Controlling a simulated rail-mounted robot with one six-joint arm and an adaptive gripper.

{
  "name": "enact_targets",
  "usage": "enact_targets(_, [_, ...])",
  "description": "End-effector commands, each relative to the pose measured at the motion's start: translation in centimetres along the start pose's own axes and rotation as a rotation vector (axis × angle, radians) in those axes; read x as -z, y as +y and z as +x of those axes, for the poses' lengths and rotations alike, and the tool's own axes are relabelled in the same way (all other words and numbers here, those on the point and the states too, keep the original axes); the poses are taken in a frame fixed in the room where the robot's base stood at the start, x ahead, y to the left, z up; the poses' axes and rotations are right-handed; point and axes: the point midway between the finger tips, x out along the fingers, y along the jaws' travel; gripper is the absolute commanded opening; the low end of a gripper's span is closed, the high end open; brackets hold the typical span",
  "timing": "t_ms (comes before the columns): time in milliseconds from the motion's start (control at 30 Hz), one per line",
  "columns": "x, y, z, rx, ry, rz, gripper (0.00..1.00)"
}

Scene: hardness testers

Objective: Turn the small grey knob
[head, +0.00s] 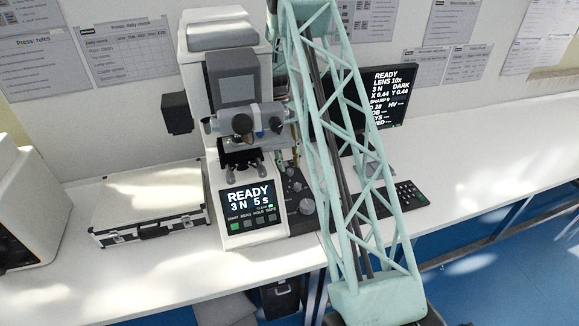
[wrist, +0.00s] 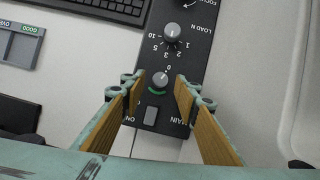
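The small grey knob (wrist: 160,80) sits on a dark control panel (wrist: 186,58) in the wrist view, with a 0 just above it and a green arc just below. Its pale mark seems to point toward the 0. My gripper (wrist: 161,87) is open, with one wood-coloured finger on each side of the knob and visible gaps to it. I cannot tell how far above the panel the fingertips are. In the head view the knob (head: 290,171) shows at the back of the panel, right of the hardness tester (head: 237,90); my arm hides most of the gripper.
A larger LOAD N knob (wrist: 172,33) is on the same panel, and a MAIN rocker switch (wrist: 151,115) lies below the small knob. A keyboard (wrist: 112,8) is close by at the upper left. A silver case (head: 150,212) stands left of the tester; a monitor (head: 388,97) stands behind my arm.

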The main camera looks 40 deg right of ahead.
Motion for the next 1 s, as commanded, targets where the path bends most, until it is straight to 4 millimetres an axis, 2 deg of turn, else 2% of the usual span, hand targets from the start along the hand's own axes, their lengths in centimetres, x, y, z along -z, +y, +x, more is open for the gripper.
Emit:
enact_targets(600, [0.1, 0.0, -8.4, 0.000, 0.002, 0.000, 0.29])
enact_targets(800, [0.0, 0.0, -9.7, 0.000, 0.001, 0.000, 0.29])
enact_targets(1000, [0.0, 0.0, -10.0, 0.000, 0.000, 0.000, 0.29])
